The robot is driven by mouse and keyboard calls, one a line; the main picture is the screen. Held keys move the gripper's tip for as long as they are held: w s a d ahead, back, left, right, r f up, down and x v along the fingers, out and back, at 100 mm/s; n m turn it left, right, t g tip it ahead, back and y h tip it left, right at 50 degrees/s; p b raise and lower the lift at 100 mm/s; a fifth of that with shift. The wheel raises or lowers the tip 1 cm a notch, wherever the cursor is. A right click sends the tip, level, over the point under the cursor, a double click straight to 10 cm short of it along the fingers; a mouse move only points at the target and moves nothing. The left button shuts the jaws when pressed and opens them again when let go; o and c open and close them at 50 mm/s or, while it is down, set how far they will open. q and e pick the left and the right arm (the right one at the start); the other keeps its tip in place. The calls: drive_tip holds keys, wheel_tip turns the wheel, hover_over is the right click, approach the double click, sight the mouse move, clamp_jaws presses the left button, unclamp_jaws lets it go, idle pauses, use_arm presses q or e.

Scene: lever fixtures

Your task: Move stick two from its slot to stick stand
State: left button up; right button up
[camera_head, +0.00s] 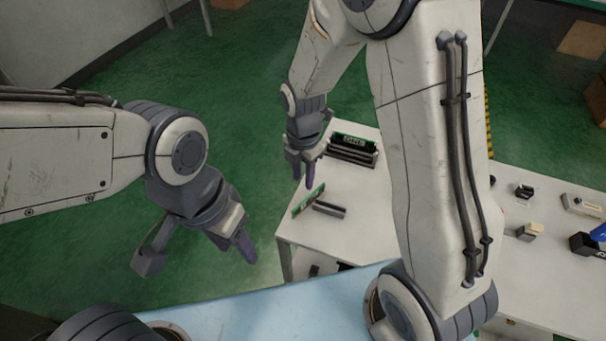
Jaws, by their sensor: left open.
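No label shows which is stick two or which holder is the stand. My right gripper (303,178) points down near the table's back left edge, left of the holder; its finger gap is unclear. My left gripper (197,258) is open and empty, left of the table and apart from both sticks.
My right arm hides the middle of the white table (350,225). Beyond it lie a black and beige block (530,231), a small black part (524,191), a light box (582,206) and a dark box (588,243). A light blue surface (270,315) is in front.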

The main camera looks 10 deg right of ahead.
drive_tip(key=s+a+r+m, duration=0.2)
drive_tip(key=s+r+m, duration=0.4)
drive_tip(key=s+m, duration=0.2)
drive_tip(key=s+a+r+m+y, duration=0.1)
drive_tip(key=s+a+r+m, duration=0.2)
drive_tip(key=s+r+m, duration=0.3)
drive_tip(key=s+m, duration=0.3)
drive_tip(key=s, duration=0.3)
drive_tip(key=shift+s+a+r, duration=0.15)
drive_tip(key=shift+a+r, duration=0.1)
drive_tip(key=shift+a, duration=0.05)
